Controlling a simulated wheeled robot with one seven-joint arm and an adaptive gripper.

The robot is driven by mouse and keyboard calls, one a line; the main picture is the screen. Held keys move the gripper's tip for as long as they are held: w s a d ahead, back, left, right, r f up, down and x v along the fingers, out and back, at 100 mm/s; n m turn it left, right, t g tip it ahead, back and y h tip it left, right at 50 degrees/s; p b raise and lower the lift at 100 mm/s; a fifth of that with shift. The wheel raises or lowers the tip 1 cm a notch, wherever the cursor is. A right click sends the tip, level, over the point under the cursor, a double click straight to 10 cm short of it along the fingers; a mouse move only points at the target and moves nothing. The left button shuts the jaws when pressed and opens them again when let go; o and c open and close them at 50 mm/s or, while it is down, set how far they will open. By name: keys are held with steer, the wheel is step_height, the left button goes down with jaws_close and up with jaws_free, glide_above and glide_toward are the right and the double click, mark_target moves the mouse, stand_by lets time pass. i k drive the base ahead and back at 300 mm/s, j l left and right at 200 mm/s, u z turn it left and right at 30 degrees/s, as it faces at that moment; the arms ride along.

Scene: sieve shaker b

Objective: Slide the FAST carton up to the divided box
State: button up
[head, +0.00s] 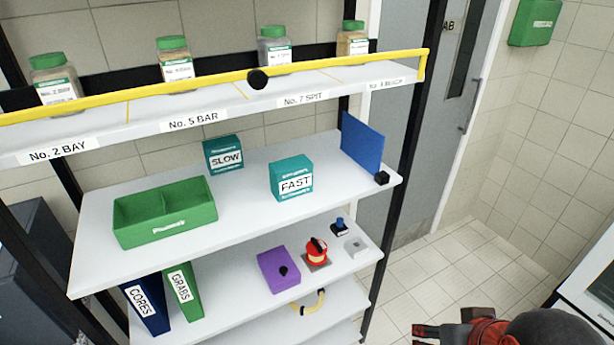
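The FAST carton (292,178) is a teal box with a white label. It stands upright on the middle white shelf, right of centre. The divided box (165,229) is a green open box with two compartments at the left front of the same shelf. A wide bare gap lies between the two. The SLOW carton (223,154) stands behind that gap, near the back edge. My gripper (424,335) is at the bottom right, in front of and well below the carton, touching nothing visible. It is partly cut off by the frame, and its finger opening is unclear.
A blue panel (362,143) stands at the shelf's right end with a black knob (381,178). The upper shelf holds several jars behind a yellow bar (215,88). A lower shelf holds binders (184,290), a purple block (278,269) and a red switch (316,252).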

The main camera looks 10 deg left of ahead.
mark_target(290, 178)
steer(key=u, duration=0.7)
steer(key=i+l+u, duration=0.1)
steer(key=l+u, duration=0.2)
steer(key=u, duration=0.2)
steer(key=l+u, duration=0.75)
steer(key=u, duration=0.2)
steer(key=l+u, duration=0.3)
steer(key=u, duration=0.2)
steer(key=k+l, duration=0.2)
steer(key=l, duration=0.2)
steer(key=k+l+u, duration=0.1)
steer(key=l, duration=0.3)
steer(key=k+l, duration=0.25)
steer(key=l, duration=0.15)
steer(key=k+l+u, duration=0.1)
steer(key=l, duration=0.3)
steer(key=k, duration=0.1)
